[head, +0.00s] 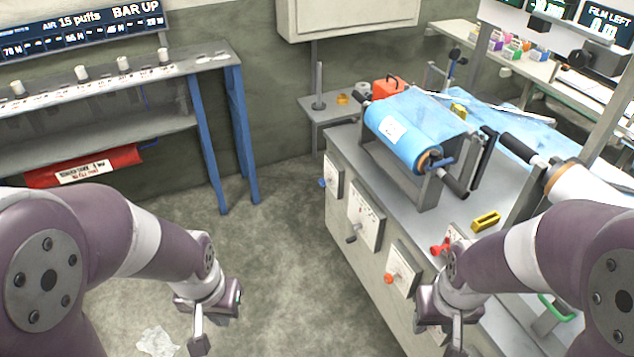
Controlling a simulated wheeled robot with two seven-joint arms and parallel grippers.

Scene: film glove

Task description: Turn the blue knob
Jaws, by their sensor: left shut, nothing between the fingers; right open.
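A small blue knob (323,183) sticks out from a white plate (335,180) at the far end of the grey cabinet's left side. My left gripper (198,340) is shut and empty, low over the floor, to the left of the blue knob and nearer to me, well apart from it. My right gripper (457,345) is open, near the cabinet's near side, far from the blue knob. Its fingertips are partly cut off by the bottom edge.
The cabinet (340,222) also carries a grey-handled plate (364,222), an orange knob (389,278) and a red knob (440,248). A blue film roll (403,125) stands on top. A blue-legged shelf (205,140) stands left. Floor between is open; a crumpled sheet (156,341) lies there.

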